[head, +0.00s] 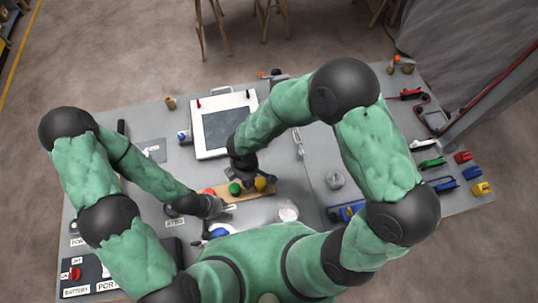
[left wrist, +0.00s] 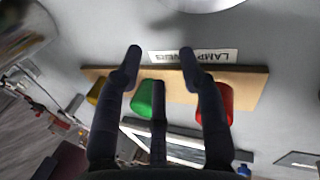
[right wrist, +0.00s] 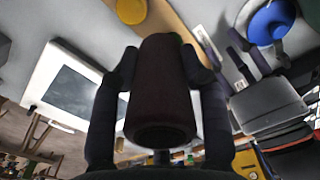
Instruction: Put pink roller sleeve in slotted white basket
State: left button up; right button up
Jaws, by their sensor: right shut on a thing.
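My right gripper (head: 256,179) is shut on a dark reddish-brown cylinder (right wrist: 160,95), the sleeve-shaped thing in the middle of the right wrist view. It looks dark, not clearly pink. In the head view the right gripper is over the wooden lens board and hides the cylinder. My left gripper (left wrist: 161,54) is open and empty, with its fingers over the same board. I cannot make out a slotted white basket for certain. A white-framed thing with a grey panel (head: 224,125) lies behind the right gripper.
The wooden board (left wrist: 255,88) carries a red lens (left wrist: 226,103), a green lens (left wrist: 143,98) and a yellow lens (head: 260,184). A pale round container (head: 288,212) stands near my body. Several coloured clamps (head: 445,187) lie at the right.

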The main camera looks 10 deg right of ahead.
jog(key=w+d+f, duration=0.2)
jog(key=d+f, duration=0.1)
jog(key=w+d+f, duration=0.3)
jog(key=d, duration=0.1)
jog(key=w+d+f, duration=0.2)
jog(key=d+f, duration=0.1)
jog(key=shift+w+d+f, duration=0.2)
jog(key=shift+w+d, duration=0.2)
jog(key=shift+w+d+f, duration=0.15)
jog(key=shift+d+f, duration=0.1)
jog(key=shift+f, duration=1.7)
jog(key=shift+f+b, duration=0.15)
jog(key=shift+b, duration=0.25)
jog(key=o, duration=1.1)
